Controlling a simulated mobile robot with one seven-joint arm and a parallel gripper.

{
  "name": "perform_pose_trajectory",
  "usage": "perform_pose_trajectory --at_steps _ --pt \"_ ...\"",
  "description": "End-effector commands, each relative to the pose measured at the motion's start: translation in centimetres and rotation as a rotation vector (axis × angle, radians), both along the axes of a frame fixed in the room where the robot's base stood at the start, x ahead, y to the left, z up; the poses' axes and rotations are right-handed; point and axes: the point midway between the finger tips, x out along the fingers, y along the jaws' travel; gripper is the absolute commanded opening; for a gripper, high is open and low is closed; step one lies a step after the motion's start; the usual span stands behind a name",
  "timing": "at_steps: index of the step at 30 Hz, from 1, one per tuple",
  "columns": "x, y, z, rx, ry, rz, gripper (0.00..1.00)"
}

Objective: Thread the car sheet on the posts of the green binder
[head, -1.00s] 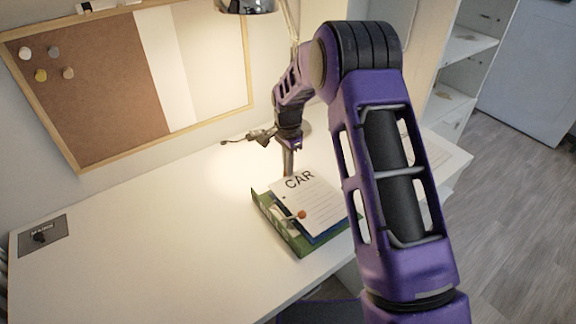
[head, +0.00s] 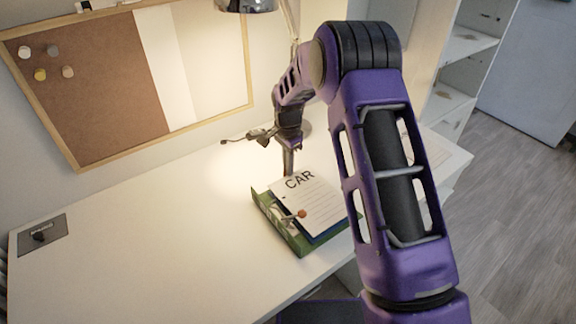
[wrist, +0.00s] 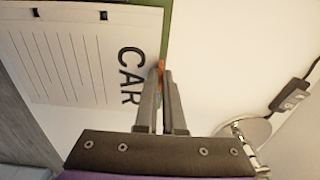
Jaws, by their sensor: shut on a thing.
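The car sheet (head: 312,195) is white and ruled, with "CAR" printed at its top. It lies over the open green binder (head: 297,243), leaving the binder's left part uncovered. My gripper (head: 288,172) is at the sheet's far top edge, shut on it. The wrist view shows the sheet (wrist: 75,60) with two dark punched holes along one edge and my gripper's fingers (wrist: 163,72) close together beside "CAR". A bit of orange shows at the fingertips. I cannot tell whether the posts pass through the holes.
An orange-red knob (head: 302,213) on a metal lever stands by the sheet's left edge. Blue shows under the sheet's near edge. A lamp base (wrist: 243,130) is near my gripper in the wrist view. The left of the white desk (head: 150,230) is mostly clear.

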Motion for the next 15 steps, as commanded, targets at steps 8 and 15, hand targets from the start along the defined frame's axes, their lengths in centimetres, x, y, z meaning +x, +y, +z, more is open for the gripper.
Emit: perform_pose_trajectory --at_steps 8,15 --pt "-0.01 0.01 -0.39 0.0 0.0 0.0 0.0" --pt "-0.01 0.01 -0.68 0.0 0.0 0.0 0.0"
